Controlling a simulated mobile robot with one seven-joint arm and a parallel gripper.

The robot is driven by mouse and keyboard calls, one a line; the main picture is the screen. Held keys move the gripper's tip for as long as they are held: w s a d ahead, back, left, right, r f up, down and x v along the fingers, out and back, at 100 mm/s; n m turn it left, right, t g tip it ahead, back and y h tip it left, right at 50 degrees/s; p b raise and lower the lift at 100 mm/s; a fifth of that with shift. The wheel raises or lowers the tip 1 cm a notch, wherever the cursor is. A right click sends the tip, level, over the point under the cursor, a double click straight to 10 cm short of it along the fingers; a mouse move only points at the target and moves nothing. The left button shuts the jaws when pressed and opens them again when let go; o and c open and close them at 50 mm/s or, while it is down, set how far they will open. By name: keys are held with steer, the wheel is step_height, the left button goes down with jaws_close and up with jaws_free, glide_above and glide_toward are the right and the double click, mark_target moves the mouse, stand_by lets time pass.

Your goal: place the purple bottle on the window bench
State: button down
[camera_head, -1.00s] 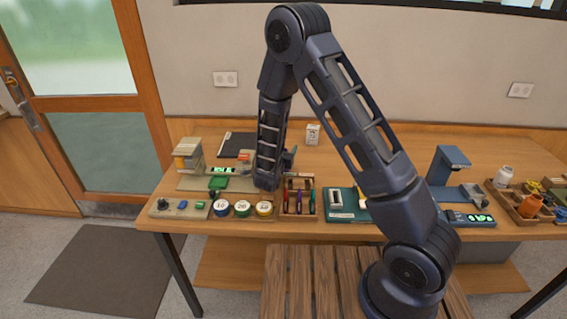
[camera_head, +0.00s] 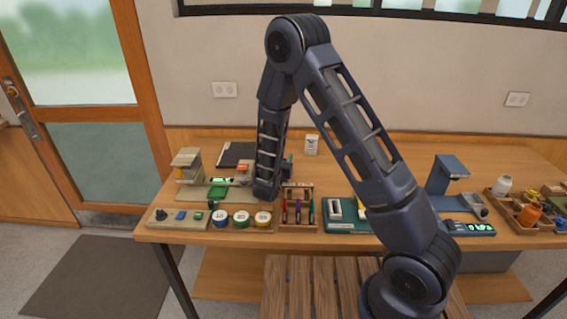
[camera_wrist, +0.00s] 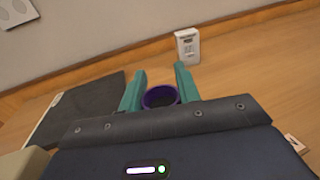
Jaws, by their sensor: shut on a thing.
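The purple bottle (camera_wrist: 160,97) shows in the wrist view as a dark purple round rim between my two teal fingers. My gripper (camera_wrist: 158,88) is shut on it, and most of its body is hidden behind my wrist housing. I cannot tell whether this is the window bench.
The bench top holds numbered round tins (camera_head: 241,218), a rack of pens (camera_head: 298,208), a dark green tray (camera_head: 345,215), a blue stand (camera_head: 447,175) and an orange bottle (camera_head: 529,214). A slatted wooden seat (camera_head: 310,290) stands in front. A door (camera_head: 95,110) is at left.

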step_height(320, 180, up, 19)
steer(key=w+d+f, duration=0.5)
steer(key=w+d, duration=0.1)
steer(key=d, duration=0.5)
steer(key=w+d+f, duration=0.5)
steer(key=d+f, duration=0.1)
steer(key=d, duration=0.4)
steer(key=w+d+f, duration=0.5)
steer(key=w+d, duration=0.1)
steer(key=d, duration=0.5)
steer(key=s+a+r, duration=0.5)
steer(key=s+a, duration=0.1)
steer(key=a, duration=0.5)
steer(key=s+a+r, duration=0.5)
steer(key=a+r, duration=0.1)
steer(key=a, duration=0.4)
steer(key=s+a+r, duration=0.5)
steer(key=s+a, duration=0.1)
steer(key=a, duration=0.5)
step_height(320, 180, down, 19)
steer(key=shift+r, duration=0.1)
steer(key=c, duration=1)
jaws_free()
